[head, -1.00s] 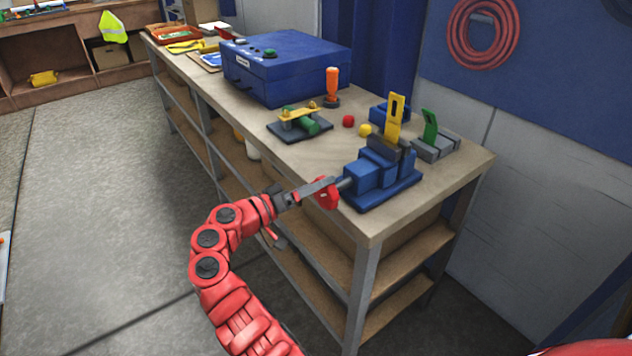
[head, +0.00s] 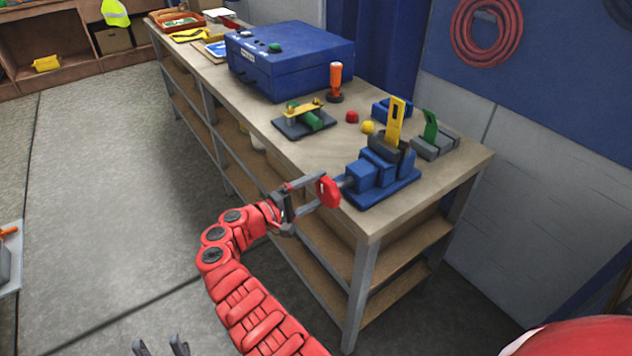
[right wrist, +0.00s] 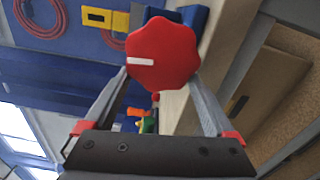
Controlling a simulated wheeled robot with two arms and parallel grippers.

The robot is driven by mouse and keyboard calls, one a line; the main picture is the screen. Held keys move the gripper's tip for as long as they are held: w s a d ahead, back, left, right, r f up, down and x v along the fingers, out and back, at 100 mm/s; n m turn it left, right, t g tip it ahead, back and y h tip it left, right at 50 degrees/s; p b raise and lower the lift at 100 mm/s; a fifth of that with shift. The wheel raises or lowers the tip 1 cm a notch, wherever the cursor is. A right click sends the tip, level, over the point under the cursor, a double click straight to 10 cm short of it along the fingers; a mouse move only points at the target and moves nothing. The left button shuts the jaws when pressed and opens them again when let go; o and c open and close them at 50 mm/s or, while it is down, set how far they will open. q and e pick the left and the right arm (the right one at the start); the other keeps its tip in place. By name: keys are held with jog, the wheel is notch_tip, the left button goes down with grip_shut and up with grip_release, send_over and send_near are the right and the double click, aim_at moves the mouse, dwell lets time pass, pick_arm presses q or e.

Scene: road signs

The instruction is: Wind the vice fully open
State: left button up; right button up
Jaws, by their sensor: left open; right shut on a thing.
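The blue vice (head: 370,178) stands on the near right corner of the bench. A yellow upright plate with a slot (head: 395,122) stands at its jaws; whether they touch it is hard to tell. The vice's red lobed knob (head: 328,191) faces left, past the bench's front edge. In the right wrist view the knob (right wrist: 163,58) shows face-on, with a white mark pointing left. My right gripper (head: 322,190) is shut on the knob, one finger on each side. My left gripper (head: 160,346) is open and empty at the bottom edge, low over the floor, only its fingertips showing.
On the bench (head: 310,155) are a large blue box (head: 290,65), an orange-handled tool (head: 335,82), a green and yellow fixture (head: 305,117), red (head: 352,117) and yellow (head: 367,127) knobs, and a grey block with a green piece (head: 431,128).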

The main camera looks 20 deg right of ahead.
aim_at(322, 200)
jog(key=n, duration=0.1)
jog(key=n+p, duration=0.1)
jog(key=shift+s+d+f+n, duration=0.15)
jog(key=shift+f+n, duration=0.1)
jog(key=shift+n, duration=0.15)
jog(key=shift+s+f+n+p, duration=0.1)
jog(key=shift+f+n+p, duration=0.15)
jog(key=shift+n+p, duration=0.5)
jog(key=shift+f+n, duration=0.15)
jog(key=shift+n, duration=0.9)
jog(key=shift+s+d+f+n, duration=0.15)
jog(key=shift+s+f+n, duration=0.1)
jog(key=shift+n, duration=0.65)
jog(key=n, duration=0.1)
jog(key=n+b, duration=0.1)
jog(key=shift+s+d+f+n+b, duration=0.1)
jog(key=shift+f+n+b, duration=0.15)
jog(key=shift+n+b, duration=0.05)
jog(key=n+b, duration=0.2)
jog(key=shift+s+d+f+b, duration=0.1)
jog(key=shift+s+b, duration=0.15)
jog(key=shift+b, duration=0.05)
jog(key=n+b, duration=0.2)
jog(key=shift+s+n, duration=0.2)
jog(key=shift+n, duration=0.1)
jog(key=shift+r+n+b, duration=0.25)
jog(key=shift+n+b, duration=0.05)
jog(key=shift+b, duration=0.05)
